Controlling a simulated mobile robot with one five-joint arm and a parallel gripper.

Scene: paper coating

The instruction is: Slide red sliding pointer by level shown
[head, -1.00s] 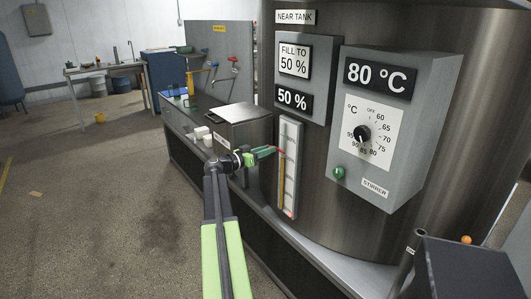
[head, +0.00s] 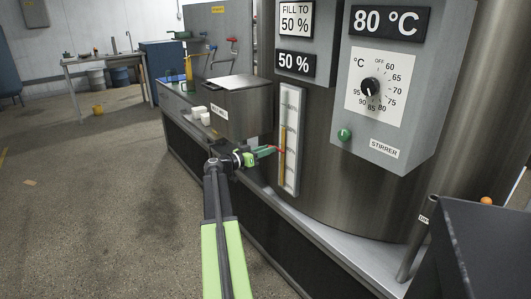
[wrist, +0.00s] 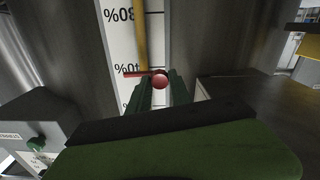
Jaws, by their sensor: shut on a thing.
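The gauge (head: 291,172) is a tall pale strip on the metal tank, with an amber column (head: 282,137) in it. The red sliding pointer (wrist: 159,80) has a round knob and a thin bar pointing left in the wrist view. That view is upside down, and the bar lies by a mark that looks like 40%. My gripper (head: 278,150) is at the gauge's left edge, below the amber top. Its green fingers (wrist: 160,91) are shut on the knob. In the head view the pointer shows only as a small red spot at the fingertips.
Signs above the gauge read FILL TO 50 % (head: 295,20) and 50 % (head: 294,64). A grey stirrer box (head: 400,130) with a dial juts out on the right. A metal box (head: 236,103) stands behind my gripper.

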